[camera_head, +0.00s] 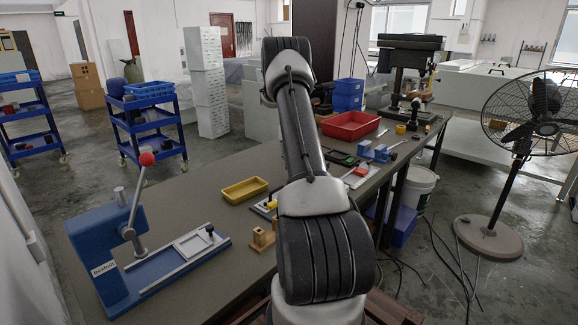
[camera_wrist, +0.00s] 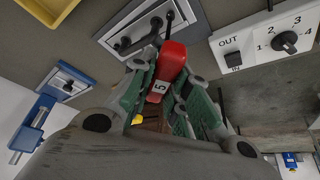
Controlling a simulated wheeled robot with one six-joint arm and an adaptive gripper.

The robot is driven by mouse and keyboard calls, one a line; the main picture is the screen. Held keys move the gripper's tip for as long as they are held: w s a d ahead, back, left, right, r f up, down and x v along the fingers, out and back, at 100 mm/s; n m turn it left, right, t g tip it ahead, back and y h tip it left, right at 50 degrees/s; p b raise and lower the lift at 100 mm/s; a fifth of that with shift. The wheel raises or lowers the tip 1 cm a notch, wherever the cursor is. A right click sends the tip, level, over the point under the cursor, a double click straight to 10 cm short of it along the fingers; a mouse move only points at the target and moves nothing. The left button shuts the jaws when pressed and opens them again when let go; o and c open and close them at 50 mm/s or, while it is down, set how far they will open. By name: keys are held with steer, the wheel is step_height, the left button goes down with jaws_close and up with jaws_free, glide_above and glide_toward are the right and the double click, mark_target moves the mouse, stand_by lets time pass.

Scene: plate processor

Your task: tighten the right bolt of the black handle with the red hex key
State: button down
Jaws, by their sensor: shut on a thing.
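The red hex key (camera_wrist: 173,62), marked with a 5, is between the two green-padded fingers of my gripper (camera_wrist: 166,78) in the wrist view. My gripper is shut on its red handle. Its dark shaft points up in the picture, with its end beside or over the right end of the black handle (camera_wrist: 138,38). The black handle lies on a grey plate, with a bolt at its left end; whether the key sits in the right bolt cannot be told. In the head view my arm hides the gripper, and I cannot make out the key or black handle.
A white panel (camera_wrist: 238,50) marked OUT, with a numbered black knob (camera_wrist: 285,41), is close on the right in the wrist view. A yellow tray (camera_head: 245,189), a blue lever press (camera_head: 95,262) and a red bin (camera_head: 350,126) stand on the bench around my arm.

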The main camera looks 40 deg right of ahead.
steer(key=shift+r, duration=1.7)
steer(key=shift+f, duration=0.1)
steer(key=shift+f, duration=1.65)
steer(key=shift+f, duration=0.3)
steer(key=shift+r, duration=0.1)
steer(key=shift+r, duration=1.95)
steer(key=shift+f, duration=0.2)
steer(key=shift+f, duration=1.55)
